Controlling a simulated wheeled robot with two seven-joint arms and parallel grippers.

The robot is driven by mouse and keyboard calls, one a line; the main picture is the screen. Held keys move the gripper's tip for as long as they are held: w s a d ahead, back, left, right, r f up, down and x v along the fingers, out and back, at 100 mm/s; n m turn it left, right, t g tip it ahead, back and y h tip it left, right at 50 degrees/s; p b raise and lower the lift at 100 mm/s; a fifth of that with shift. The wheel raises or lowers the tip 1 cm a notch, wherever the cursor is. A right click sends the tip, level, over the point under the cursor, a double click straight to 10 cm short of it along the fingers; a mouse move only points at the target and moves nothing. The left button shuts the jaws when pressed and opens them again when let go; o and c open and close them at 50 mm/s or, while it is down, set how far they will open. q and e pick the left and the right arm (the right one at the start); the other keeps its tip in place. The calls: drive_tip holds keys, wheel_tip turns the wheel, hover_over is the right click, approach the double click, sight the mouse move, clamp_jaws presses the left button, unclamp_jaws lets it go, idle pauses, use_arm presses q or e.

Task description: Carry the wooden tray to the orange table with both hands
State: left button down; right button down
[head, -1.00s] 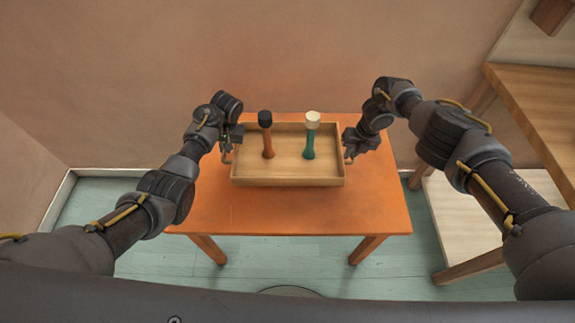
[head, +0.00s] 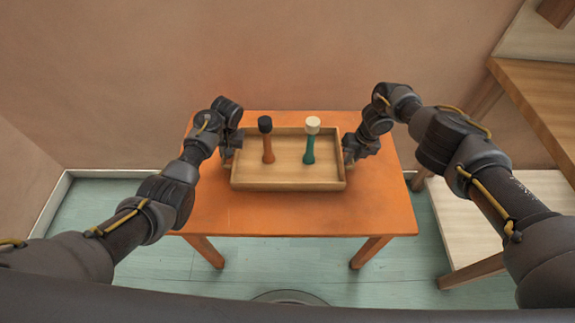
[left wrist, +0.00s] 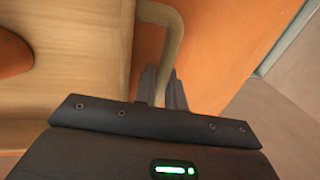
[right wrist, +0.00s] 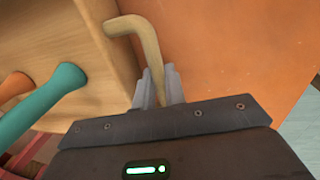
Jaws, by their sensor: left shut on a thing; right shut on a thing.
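The wooden tray (head: 288,184) is level over the orange table (head: 300,215), inside its outline; I cannot tell whether it touches the tabletop. My left gripper (head: 229,160) is at the tray's left end, and the left wrist view shows its fingers (left wrist: 163,88) shut on a curved wooden handle (left wrist: 172,40). My right gripper (head: 349,158) is at the right end, its fingers (right wrist: 159,88) shut on the other handle (right wrist: 146,40). On the tray stand an orange piece with a black top (head: 268,145) and a teal piece with a cream top (head: 310,145), both upright.
A wall (head: 280,60) rises close behind the orange table. A wooden table (head: 545,100) with a pale lower shelf (head: 465,235) stands at the right. The tabletop in front of the tray is bare, and green floor (head: 110,215) is open at the left.

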use_arm(q)
drive_tip(key=shift+f, duration=0.5)
use_arm(e)
drive_tip(key=shift+f, duration=0.5)
use_arm(q)
drive_tip(key=c, duration=1.5)
unclamp_jaws()
drive_tip(key=shift+r, duration=0.2)
use_arm(e)
drive_tip(key=c, duration=1.5)
unclamp_jaws()
drive_tip(key=shift+r, duration=0.2)
use_arm(q)
drive_tip(key=shift+o, duration=0.2)
use_arm(e)
drive_tip(key=shift+o, duration=0.2)
use_arm(q)
drive_tip(key=shift+r, duration=0.1)
use_arm(e)
drive_tip(key=shift+a+r, duration=0.1)
